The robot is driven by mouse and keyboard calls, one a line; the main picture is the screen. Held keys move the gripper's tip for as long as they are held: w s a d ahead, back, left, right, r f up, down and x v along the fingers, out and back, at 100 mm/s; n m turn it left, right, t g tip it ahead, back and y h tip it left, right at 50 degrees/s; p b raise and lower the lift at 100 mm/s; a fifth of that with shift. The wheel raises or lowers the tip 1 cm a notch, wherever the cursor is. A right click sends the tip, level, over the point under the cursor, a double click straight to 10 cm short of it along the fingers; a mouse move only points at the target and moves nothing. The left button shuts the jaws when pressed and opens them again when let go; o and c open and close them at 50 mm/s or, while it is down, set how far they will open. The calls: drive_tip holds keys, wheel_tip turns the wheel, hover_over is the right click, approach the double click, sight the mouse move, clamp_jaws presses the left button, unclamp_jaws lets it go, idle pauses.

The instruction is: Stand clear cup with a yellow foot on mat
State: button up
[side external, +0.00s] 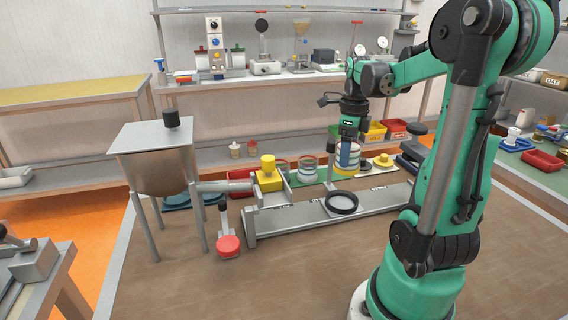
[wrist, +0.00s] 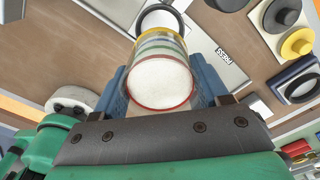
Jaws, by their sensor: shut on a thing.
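My gripper (side external: 347,153) is shut on a clear cup (side external: 337,167) with coloured bands, held above the bench. In the wrist view my gripper (wrist: 162,88) has a blue finger on each side of the cup (wrist: 161,80). Its red rim and pale inside face the camera. Green and yellow bands lie farther along, with yellow at the far end. Its underside is hidden. A round pale pad with a black rim (side external: 342,202) lies on the grey bench fixture, apart from the cup; a black-rimmed round shape (wrist: 160,18) shows beyond the cup. I cannot tell which surface is the mat.
Another banded cup (side external: 308,166) stands left of my gripper. A yellow block (side external: 268,177) sits at the fixture's left end. A hopper (side external: 155,155) stands at the left, with a red-topped item (side external: 228,245) nearby. A yellow disc (side external: 384,160) lies to the right.

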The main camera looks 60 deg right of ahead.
wheel_tip(320, 180, up, 10)
drive_tip(key=w+d+n, duration=0.1)
drive_tip(key=n, duration=0.1)
drive_tip(key=w+d+f+n, duration=0.1)
drive_tip(key=w+d+n, duration=0.1)
drive_tip(key=w+d+f+n, duration=0.1)
drive_tip(key=w+n, duration=0.1)
drive_tip(key=shift+w+d, duration=0.15)
drive_tip(key=shift+d, duration=0.1)
drive_tip(key=w+d+f+n, duration=0.3)
drive_tip(key=w+f+n, duration=0.1)
drive_tip(key=w+n, duration=0.15)
drive_tip(key=s+d+f+m, duration=0.1)
drive_tip(key=d+f+m, duration=0.1)
drive_tip(key=f+m, duration=0.1)
drive_tip(key=s+d+f+m, duration=0.1)
drive_tip(key=d+f+m, duration=0.1)
drive_tip(key=f+m, duration=0.1)
drive_tip(key=s+d+f+m, duration=0.1)
drive_tip(key=d+f+m, duration=0.1)
drive_tip(key=m, duration=0.3)
drive_tip(key=shift+s+d+f+m, duration=0.15)
drive_tip(key=shift+s+f+m, duration=0.05)
drive_tip(key=shift+f, duration=0.2)
drive_tip(key=shift+s+d+f+m, duration=0.15)
drive_tip(key=shift+s+f, duration=0.05)
drive_tip(key=shift+f, duration=2.2)
drive_tip(key=shift+f, duration=0.45)
